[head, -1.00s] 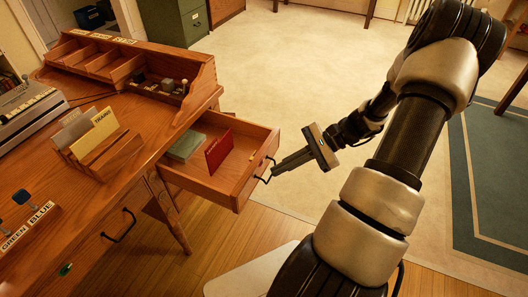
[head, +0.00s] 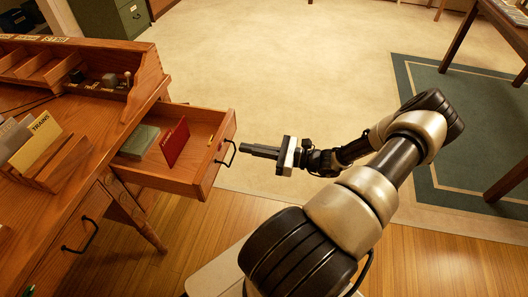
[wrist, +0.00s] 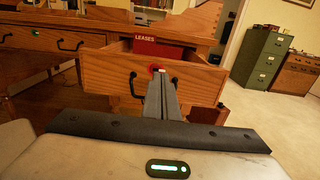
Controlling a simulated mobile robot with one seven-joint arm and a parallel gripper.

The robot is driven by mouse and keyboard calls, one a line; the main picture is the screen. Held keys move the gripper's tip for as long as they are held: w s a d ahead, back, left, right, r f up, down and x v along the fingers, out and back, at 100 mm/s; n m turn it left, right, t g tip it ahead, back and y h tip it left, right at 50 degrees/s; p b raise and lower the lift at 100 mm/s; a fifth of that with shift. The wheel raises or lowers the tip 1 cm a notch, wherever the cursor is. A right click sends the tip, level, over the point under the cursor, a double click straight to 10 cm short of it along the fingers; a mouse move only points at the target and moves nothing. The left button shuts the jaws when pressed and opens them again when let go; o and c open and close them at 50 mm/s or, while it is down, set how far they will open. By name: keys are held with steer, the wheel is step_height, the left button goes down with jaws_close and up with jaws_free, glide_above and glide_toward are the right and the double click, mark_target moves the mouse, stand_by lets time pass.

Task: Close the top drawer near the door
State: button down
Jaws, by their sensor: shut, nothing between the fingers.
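The top drawer (head: 209,166) of the wooden desk stands pulled out, with a black handle (head: 228,153) on its front. It holds a green book (head: 139,141) and a red upright folder (head: 175,142). My gripper (head: 243,150) is shut and empty, pointing at the drawer front just outside the handle. In the wrist view the drawer front (wrist: 110,76) fills the middle, and the shut fingers (wrist: 159,80) overlap it right of centre. The red folder marked LEASES (wrist: 145,46) shows above the drawer's edge. I cannot tell whether the fingertips touch the front.
The desk top (head: 70,107) carries a card holder with a TRAINS card (head: 35,144) and an organizer. A lower front with a handle (head: 80,236) is shut. Pale carpet (head: 290,60) is open beyond the drawer. A table (head: 510,30) stands at right.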

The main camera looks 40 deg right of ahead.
mark_target(221, 144)
steer(key=b+x, duration=0.1)
steer(key=x, duration=0.4)
steer(key=shift+w+a, duration=0.25)
steer(key=shift+w, duration=0.05)
